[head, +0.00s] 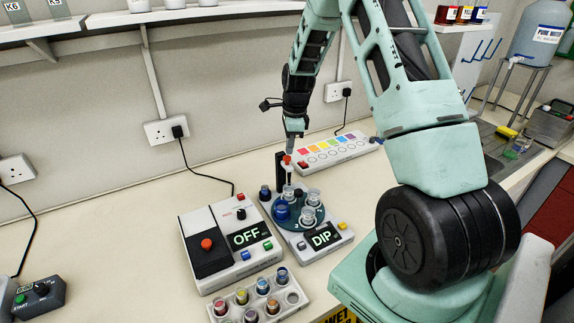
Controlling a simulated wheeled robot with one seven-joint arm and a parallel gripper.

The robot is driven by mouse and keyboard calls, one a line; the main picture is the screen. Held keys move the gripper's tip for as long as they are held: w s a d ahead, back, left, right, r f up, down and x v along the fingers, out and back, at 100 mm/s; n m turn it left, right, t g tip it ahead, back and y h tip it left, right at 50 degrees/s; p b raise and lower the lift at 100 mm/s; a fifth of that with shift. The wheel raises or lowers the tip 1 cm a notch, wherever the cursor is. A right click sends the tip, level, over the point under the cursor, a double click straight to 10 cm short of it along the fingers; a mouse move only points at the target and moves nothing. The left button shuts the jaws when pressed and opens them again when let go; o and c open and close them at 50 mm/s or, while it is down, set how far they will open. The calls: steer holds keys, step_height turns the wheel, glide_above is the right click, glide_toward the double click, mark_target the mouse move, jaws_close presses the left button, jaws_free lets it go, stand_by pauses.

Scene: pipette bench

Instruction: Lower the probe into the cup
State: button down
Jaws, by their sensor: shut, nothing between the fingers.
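The dip station, with a lit "DIP" display (321,238), stands near the middle of the bench in the head view. Its round blue carousel (291,228) bears clear cups, one (307,216) near its front and one (313,196) at the right; a cup (282,211) at the left looks blue. A slim probe (289,172) with an orange-red top stands over the back of the carousel, beside a black post (280,168). My gripper (290,148) points down, shut and empty, just above the probe's top. Whether it touches the top is unclear. The probe's tip is hard to make out against the rear cup.
A box reading "OFF" (246,236) with a red knob stands left of the station. A rack (240,309) of small coloured pots is in front. A white colour-chart strip (333,149) lies behind. My arm covers the right side.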

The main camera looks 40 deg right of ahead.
steer(key=shift+a+f, duration=0.1)
steer(key=shift+f, duration=0.75)
steer(key=shift+f+b, duration=1.6)
steer(key=shift+f, duration=0.65)
steer(key=shift+r, duration=0.1)
steer(key=shift+s+d+r+p, duration=0.25)
steer(key=shift+s+d, duration=0.2)
steer(key=shift+d, duration=0.2)
steer(key=shift+s+d+r+p, duration=0.2)
steer(key=shift+s+d, duration=0.2)
steer(key=shift+d, duration=0.2)
step_height(320, 180, up, 17)
steer(key=s+d+b, duration=0.1)
steer(key=b, duration=0.3)
steer(key=shift+d+r, duration=0.2)
